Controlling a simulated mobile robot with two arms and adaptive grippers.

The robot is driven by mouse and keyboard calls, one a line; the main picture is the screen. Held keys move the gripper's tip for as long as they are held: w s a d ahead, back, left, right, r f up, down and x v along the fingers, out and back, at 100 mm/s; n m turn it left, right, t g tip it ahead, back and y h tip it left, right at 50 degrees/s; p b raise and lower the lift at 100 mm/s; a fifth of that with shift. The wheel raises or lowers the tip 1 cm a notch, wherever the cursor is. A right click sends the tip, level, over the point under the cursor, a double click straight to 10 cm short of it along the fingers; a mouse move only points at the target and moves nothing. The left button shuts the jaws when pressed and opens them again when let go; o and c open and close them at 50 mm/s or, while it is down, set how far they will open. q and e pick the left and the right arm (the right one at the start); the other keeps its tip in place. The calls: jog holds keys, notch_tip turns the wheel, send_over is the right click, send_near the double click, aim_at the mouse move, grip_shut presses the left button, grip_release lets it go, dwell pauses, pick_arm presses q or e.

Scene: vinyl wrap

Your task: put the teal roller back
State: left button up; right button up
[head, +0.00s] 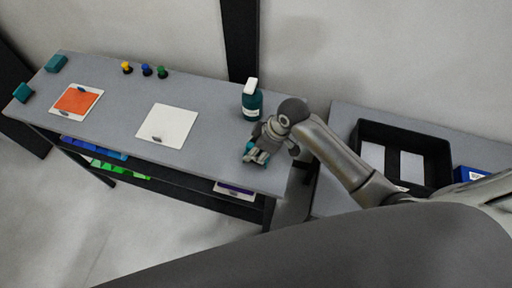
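My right gripper (257,156) is low over the right end of the long grey table, pointing down. Small bits of a teal thing (250,146) show at its fingers; it may be the teal roller, but the fingers hide most of it. I cannot tell whether the fingers are closed on it or only around it. My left gripper is not in view.
A teal bottle (252,104) with a white top stands just behind the gripper. A white sheet (178,120), an orange panel (70,101), several coloured knobs (146,70) and teal blocks (56,63) lie leftward. A black tray (430,143) is on the right table (343,125).

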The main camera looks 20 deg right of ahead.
jog(key=shift+s+d+r, duration=0.1)
jog(key=shift+r, duration=0.25)
jog(key=b+v, duration=0.2)
jog(key=v, duration=1)
jog(key=shift+r, duration=0.3)
